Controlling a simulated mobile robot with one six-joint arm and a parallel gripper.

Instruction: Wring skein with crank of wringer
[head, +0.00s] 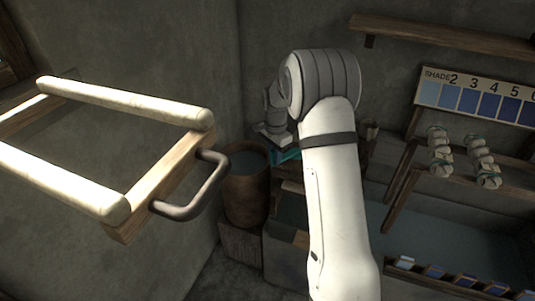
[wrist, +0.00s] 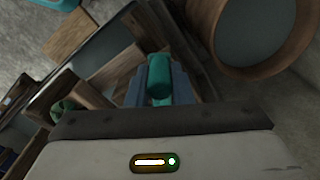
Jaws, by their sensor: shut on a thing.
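My gripper (wrist: 160,76) is shut on a short teal cylinder (wrist: 159,88), which shows between its grey-blue fingers in the wrist view. The cylinder looks like a grip, but I cannot tell whether it belongs to the wringer's crank. In the head view my arm hides most of the gripper, and a teal patch (head: 287,155) shows just below it. Two pale twisted skeins with green ties, a left one (head: 440,150) and a right one (head: 484,162), hang on the rack at right. I cannot make out the wringer or a skein on it.
A wooden tub of dark liquid (head: 247,190) stands just left of my arm; it also shows in the wrist view (wrist: 215,45). A wooden frame with pale bars and a dark handle (head: 130,190) fills the left foreground. A shade board (head: 478,95) is at right.

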